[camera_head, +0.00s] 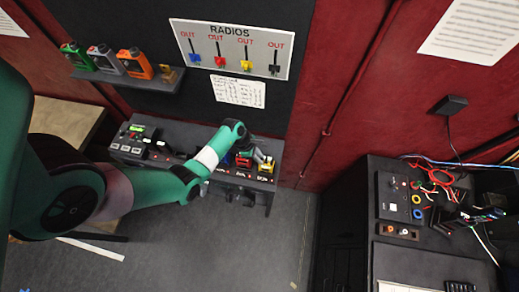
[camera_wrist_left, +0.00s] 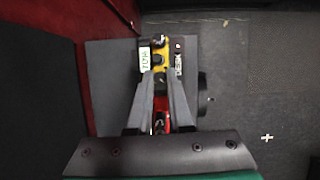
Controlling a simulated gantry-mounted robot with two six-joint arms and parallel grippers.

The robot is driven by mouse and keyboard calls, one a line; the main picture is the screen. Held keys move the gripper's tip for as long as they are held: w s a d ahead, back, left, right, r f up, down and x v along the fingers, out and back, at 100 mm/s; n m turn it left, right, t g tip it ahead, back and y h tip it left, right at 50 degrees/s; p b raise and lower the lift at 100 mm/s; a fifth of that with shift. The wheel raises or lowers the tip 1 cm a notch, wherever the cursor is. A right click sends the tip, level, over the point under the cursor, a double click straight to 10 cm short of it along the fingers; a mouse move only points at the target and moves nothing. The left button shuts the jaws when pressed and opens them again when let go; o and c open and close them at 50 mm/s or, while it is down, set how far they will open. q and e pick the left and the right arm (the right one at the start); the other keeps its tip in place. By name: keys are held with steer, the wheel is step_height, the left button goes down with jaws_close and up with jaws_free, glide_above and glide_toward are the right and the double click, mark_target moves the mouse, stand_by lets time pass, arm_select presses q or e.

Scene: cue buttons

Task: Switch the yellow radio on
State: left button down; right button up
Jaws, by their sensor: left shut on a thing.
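The yellow radio (camera_head: 266,168) stands at the right end of the dark desk, among a row of radios. It also shows in the left wrist view (camera_wrist_left: 159,43), with a green-lettered display beside it and a dark knob on it. My left gripper (camera_head: 260,157) reaches down over it from the left. In the left wrist view its two fingers (camera_wrist_left: 158,77) converge at the yellow radio's near end and are shut on it; whether they grip the knob or the body is hard to tell. My right gripper is not in view.
A red radio (camera_head: 243,161) sits just left of the yellow one; red also shows between the fingers in the wrist view. A RADIOS board (camera_head: 232,48) hangs above. A shelf (camera_head: 130,80) holds several coloured devices. A cluttered dark bench (camera_head: 385,165) stands at the right.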

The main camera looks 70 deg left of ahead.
arm_select(q)
steer(key=shift+a+m+g+h, duration=0.1)
steer(key=shift+m+g+h, duration=0.25)
steer(key=shift+m, duration=0.85)
steer(key=c, duration=0.8)
jaws_free()
steer(key=p+v, duration=0.2)
steer(key=v, duration=0.9)
steer(key=shift+r, duration=0.3)
steer(key=shift+a, duration=0.1)
